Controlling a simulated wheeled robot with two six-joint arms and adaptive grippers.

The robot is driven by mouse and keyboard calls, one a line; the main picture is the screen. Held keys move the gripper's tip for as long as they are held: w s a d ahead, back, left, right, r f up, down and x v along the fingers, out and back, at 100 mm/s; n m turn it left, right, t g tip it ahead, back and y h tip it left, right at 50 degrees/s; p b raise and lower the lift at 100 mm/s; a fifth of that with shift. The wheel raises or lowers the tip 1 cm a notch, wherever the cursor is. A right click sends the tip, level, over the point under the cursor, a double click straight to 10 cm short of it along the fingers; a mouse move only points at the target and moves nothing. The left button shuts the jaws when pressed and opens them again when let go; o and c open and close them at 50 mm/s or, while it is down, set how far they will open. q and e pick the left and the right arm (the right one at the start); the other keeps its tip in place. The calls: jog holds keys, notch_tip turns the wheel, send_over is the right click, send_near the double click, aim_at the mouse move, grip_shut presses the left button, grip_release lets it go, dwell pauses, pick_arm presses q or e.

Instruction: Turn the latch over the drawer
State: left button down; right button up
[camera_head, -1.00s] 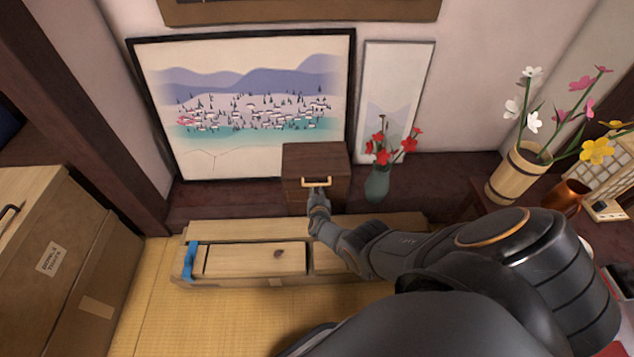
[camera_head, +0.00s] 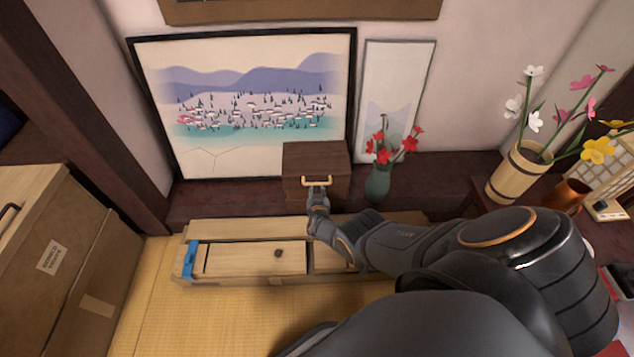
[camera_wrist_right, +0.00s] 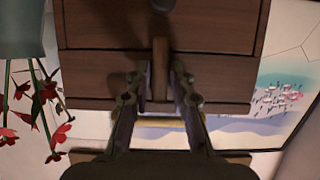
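A small brown wooden chest (camera_head: 301,160) stands against the wall on the dark ledge, with a brass-coloured handle (camera_head: 318,181) on its top part. In the right wrist view, which is upside down, the latch (camera_wrist_right: 160,66) is a narrow wooden bar crossing the seam beside the drawer front (camera_wrist_right: 105,25). A dark round knob (camera_wrist_right: 163,4) shows on the drawer. My right gripper (camera_head: 318,196) is at the chest front; in the wrist view its two fingers (camera_wrist_right: 162,78) stand apart on either side of the latch, with small gaps visible. The gripper hides the latch in the head view. My left gripper is not in view.
A vase with red flowers (camera_head: 378,182) stands right beside the chest. A framed picture (camera_head: 245,65) leans behind it. A long pale wooden box (camera_head: 230,258) with a blue strap lies in front on the tatami. Cardboard-coloured boxes (camera_head: 50,230) stand at left.

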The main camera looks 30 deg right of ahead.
jog(key=shift+o, duration=1.1)
